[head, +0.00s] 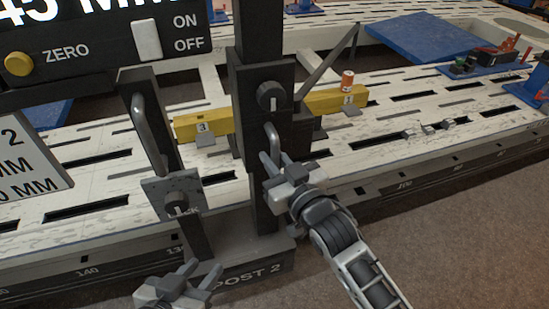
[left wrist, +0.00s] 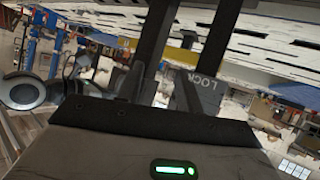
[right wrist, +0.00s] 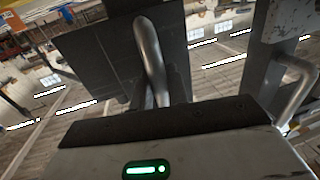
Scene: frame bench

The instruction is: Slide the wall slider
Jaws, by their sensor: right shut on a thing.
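The wall slider is a dark block (head: 247,130) with a round knob on the right upright of Post 2. A silver bar handle (head: 271,138) is on its front, and the handle also shows in the right wrist view (right wrist: 151,55). My right gripper (head: 270,165) is shut on the handle's lower part, its fingers either side of the bar. The left upright (head: 150,90) carries another silver handle (head: 139,115) and a grey plate (head: 172,190) marked LOCK. My left gripper (head: 205,272) is open and empty, low near the left upright's foot.
A yellow bar (head: 200,124) crosses behind the posts above the slotted white bench (head: 95,160). A dark panel with a yellow ZERO button (head: 18,63) hangs at upper left. The post base (head: 265,258) lies between my arms. Carpet is clear at lower right.

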